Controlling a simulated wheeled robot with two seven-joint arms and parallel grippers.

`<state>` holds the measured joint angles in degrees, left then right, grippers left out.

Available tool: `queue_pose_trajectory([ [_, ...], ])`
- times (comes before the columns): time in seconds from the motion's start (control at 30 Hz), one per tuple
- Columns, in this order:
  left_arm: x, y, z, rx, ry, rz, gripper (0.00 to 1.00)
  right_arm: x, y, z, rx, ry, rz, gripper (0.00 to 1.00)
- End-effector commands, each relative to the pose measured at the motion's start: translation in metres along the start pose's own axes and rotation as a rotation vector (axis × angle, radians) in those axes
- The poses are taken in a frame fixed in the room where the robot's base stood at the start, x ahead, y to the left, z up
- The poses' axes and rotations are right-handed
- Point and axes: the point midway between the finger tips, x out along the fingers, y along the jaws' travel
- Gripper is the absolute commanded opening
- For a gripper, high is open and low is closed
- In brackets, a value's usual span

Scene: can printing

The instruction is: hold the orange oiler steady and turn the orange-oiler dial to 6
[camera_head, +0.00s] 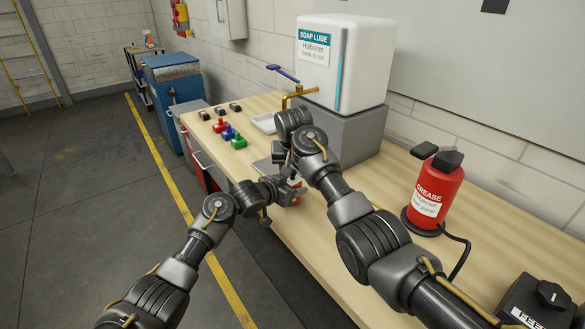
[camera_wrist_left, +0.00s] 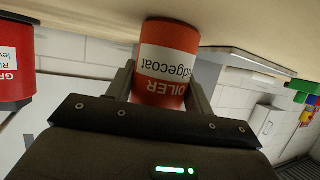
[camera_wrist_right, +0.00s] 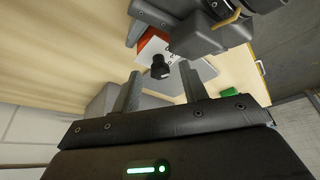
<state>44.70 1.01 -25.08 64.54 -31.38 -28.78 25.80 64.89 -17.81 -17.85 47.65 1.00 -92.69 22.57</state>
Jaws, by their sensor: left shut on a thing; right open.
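The orange oiler (camera_wrist_left: 172,37) is a cylinder with a white "OILER" label, upside down in the left wrist view. My left gripper (camera_wrist_left: 160,88) is shut on its sides. In the head view my arms hide most of the oiler (camera_head: 296,183) at the bench's front part. In the right wrist view the oiler (camera_wrist_right: 151,42) shows a white face with marks and a black dial knob (camera_wrist_right: 160,67). My right gripper (camera_wrist_right: 160,76) is open, its fingers pointing toward the dial, one on either side of it in the picture. Contact is not visible. The dial's setting is too small to read.
A white soap lube tank (camera_head: 340,65) with a blue-handled tap stands behind on a grey block. A red grease pump (camera_head: 436,193) stands to the right. Red, blue and green (camera_head: 239,142) pieces lie left. A black feed box (camera_head: 537,305) is at front right.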

Motion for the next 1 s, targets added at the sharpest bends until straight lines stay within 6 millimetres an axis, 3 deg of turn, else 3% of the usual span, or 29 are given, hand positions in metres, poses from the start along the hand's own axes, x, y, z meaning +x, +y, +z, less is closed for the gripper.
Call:
queue_pose_trajectory([
  [0.2,0.0000,0.0000,0.0001,0.000,0.000,0.000,0.20,-0.0001,-0.0002,0.0000,0.000,0.000,0.000,0.41],
  [0.53,0.0000,0.0000,0.0000,0.000,0.000,0.000,0.20,-0.0003,-0.0002,0.0000,0.000,0.000,0.000,0.00],
  [1.0,0.0000,0.0002,0.0000,0.001,0.000,0.000,0.20,-0.0005,-0.0027,-0.0003,0.131,-0.002,0.056,0.00],
])
